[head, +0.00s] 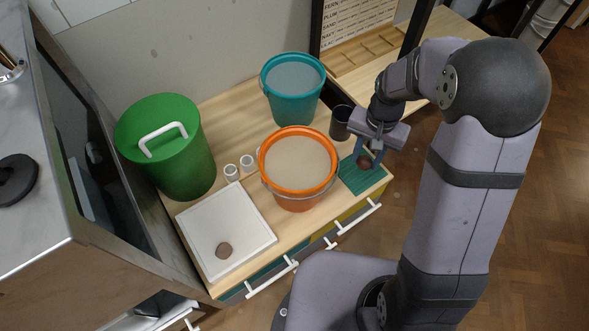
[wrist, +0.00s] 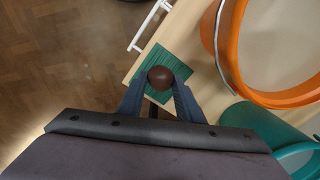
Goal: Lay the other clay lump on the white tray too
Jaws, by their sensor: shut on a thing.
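My gripper (head: 370,156) is shut on a dark brown clay lump (head: 364,162) above the green ribbed mat at the right end of the counter. In the wrist view the lump (wrist: 160,77) sits between the two blue-grey fingertips (wrist: 159,88), with the mat behind it. I cannot tell how high it is above the mat. The white tray (head: 205,232) lies at the counter's left front. Another greyish-brown clay lump (head: 223,250) rests on it, near its front edge.
An orange bucket (head: 297,197) of pale liquid stands between the mat (head: 350,181) and the tray. A teal bucket (head: 291,106), a dark cup (head: 340,124), two small white cups (head: 232,173) and a green lidded bin (head: 186,172) stand behind. Most of the tray is bare.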

